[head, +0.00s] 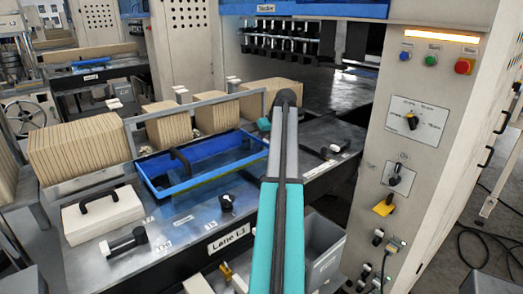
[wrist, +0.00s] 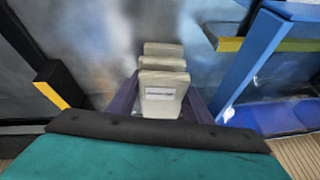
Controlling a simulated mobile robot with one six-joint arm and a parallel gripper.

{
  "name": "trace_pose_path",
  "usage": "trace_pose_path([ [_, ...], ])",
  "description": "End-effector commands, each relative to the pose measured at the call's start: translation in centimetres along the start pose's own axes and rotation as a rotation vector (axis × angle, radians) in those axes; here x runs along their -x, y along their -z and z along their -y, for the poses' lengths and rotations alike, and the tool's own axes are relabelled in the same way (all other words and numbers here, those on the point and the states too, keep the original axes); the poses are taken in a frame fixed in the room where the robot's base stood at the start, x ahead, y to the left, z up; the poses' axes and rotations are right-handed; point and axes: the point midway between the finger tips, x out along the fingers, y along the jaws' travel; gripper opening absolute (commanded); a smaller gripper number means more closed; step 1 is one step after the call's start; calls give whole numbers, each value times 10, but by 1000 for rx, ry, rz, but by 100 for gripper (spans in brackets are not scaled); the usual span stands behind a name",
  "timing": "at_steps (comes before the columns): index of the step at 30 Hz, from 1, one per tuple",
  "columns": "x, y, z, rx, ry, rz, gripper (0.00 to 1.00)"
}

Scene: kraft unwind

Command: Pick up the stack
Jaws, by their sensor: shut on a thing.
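In the wrist view, a small stack of pale, off-white pieces (wrist: 161,94) stands between the two dark purple-grey fingers of my gripper (wrist: 160,104). The nearest piece carries a white label with print too small to read. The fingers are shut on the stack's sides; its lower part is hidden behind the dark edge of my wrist. In the head view my arm reaches over the machine deck and hides the gripper and this stack.
A blue tray (head: 150,184) with a black handle lies left of my arm. A white box (head: 103,215) sits at the front left. A control cabinet (head: 436,65) stands close on the right.

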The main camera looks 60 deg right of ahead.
Motion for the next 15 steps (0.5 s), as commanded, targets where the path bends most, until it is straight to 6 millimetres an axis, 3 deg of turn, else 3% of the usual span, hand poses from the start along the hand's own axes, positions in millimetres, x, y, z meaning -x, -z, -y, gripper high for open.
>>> trace_pose_path([
  [15, 13, -2, -1, 0, -1, -1, 23],
])
